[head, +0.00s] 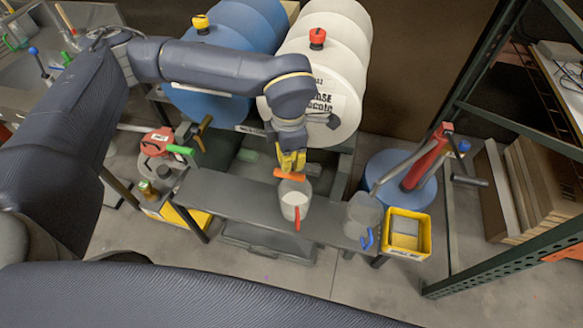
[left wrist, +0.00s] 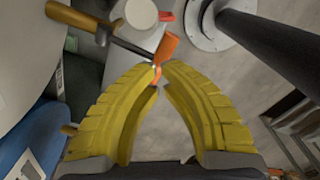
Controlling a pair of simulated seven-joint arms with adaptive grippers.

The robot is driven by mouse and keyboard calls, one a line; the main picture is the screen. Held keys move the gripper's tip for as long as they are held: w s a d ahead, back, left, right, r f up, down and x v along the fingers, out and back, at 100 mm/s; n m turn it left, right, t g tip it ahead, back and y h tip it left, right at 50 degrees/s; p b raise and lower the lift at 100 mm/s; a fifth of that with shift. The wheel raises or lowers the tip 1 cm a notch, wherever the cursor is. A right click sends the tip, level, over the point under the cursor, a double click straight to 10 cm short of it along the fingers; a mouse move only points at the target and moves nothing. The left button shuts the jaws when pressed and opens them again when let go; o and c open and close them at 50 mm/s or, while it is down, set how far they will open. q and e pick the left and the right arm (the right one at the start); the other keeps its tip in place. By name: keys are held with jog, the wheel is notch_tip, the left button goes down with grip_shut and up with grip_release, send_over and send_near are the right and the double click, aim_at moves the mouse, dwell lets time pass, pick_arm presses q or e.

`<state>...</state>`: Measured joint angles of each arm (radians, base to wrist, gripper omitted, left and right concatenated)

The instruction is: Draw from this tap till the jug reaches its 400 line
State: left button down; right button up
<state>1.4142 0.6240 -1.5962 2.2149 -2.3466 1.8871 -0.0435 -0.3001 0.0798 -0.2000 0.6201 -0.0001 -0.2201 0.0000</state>
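The jug (head: 296,199) stands upright on the grey bench below the white drum (head: 339,60). It has a red handle and holds white liquid; its lines and the exact level are too small to read. The tap's orange handle (head: 290,176) is just above the jug. My left gripper (head: 291,160) has its yellow fingertips at this handle. In the left wrist view the fingertips nearly meet, with the orange handle (left wrist: 166,47) between them. The jug's white round top (left wrist: 141,13) shows beyond. I cannot see whether liquid is running. My right gripper is not in view.
A blue drum (head: 217,50) stands left of the white one. A clear jug with a blue handle (head: 367,238) and a yellow bin (head: 424,239) are to the right. A red-and-grey device (head: 157,143) is at the left. Green rack posts (head: 455,100) stand at the right.

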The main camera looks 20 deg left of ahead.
aim_at(290, 173)
pick_arm(q)
jog(key=shift+f, duration=2.5)
jog(key=shift+r, duration=0.1)
dwell(0.6)
jog(key=shift+r, duration=1.7)
jog(key=shift+r, duration=0.15)
jog(key=shift+r, duration=2.35)
